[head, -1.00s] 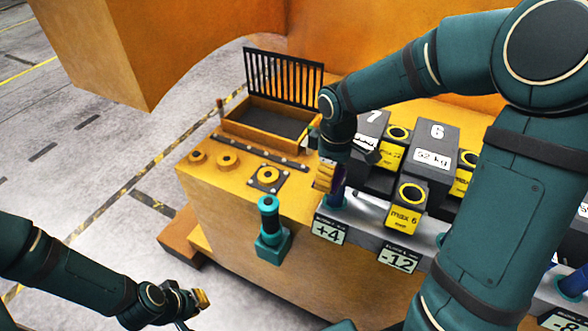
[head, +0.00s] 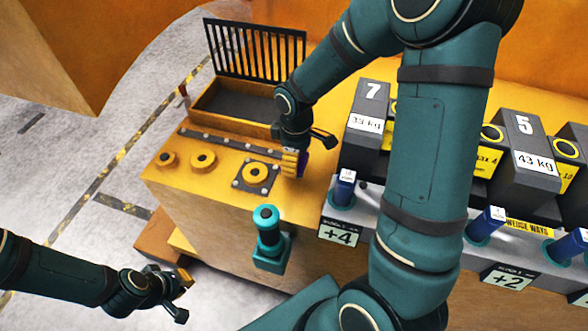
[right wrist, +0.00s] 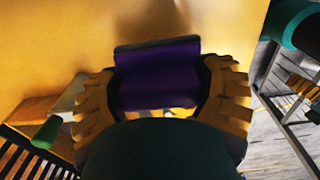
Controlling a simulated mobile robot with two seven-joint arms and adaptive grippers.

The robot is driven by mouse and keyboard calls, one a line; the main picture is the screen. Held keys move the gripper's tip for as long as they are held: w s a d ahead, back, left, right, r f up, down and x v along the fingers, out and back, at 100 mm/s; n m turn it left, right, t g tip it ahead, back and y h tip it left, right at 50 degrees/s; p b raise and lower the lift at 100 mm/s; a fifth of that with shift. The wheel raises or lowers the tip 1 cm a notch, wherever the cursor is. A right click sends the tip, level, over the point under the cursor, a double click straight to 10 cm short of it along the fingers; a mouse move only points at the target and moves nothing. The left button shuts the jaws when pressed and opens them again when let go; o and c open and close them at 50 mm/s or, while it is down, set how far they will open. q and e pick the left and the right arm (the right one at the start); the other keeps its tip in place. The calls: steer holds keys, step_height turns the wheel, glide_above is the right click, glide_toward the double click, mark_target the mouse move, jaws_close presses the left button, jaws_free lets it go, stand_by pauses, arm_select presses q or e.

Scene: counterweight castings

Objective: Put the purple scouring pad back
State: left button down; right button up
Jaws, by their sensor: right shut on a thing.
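The purple scouring pad (right wrist: 158,80) is between the yellow fingers of my right gripper (right wrist: 160,98) in the right wrist view. In the head view my right gripper (head: 294,163) is shut on it above the yellow bench top, and only a small purple part (head: 302,165) shows beside the fingers. I cannot tell whether the pad touches the bench. My left gripper (head: 180,281) is low at the left, away from the bench; whether it is open or shut is unclear.
An open wooden box (head: 232,104) with a black slatted panel (head: 255,52) stands behind my right gripper. Round knobs (head: 203,160) and a square plate (head: 256,175) lie to its left. A teal post (head: 267,228) stands in front. Blue handles (head: 344,188) and grey weights (head: 367,115) are at right.

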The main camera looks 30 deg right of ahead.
step_height(320, 180, down, 5)
steer(key=shift+r+b, duration=0.1)
steer(key=shift+b, duration=0.2)
steer(key=o, duration=1.1)
steer(key=shift+c, duration=0.2)
steer(key=shift+r, duration=0.15)
step_height(320, 180, up, 12)
steer(key=shift+f+p, duration=0.1)
steer(key=shift+p, duration=0.8)
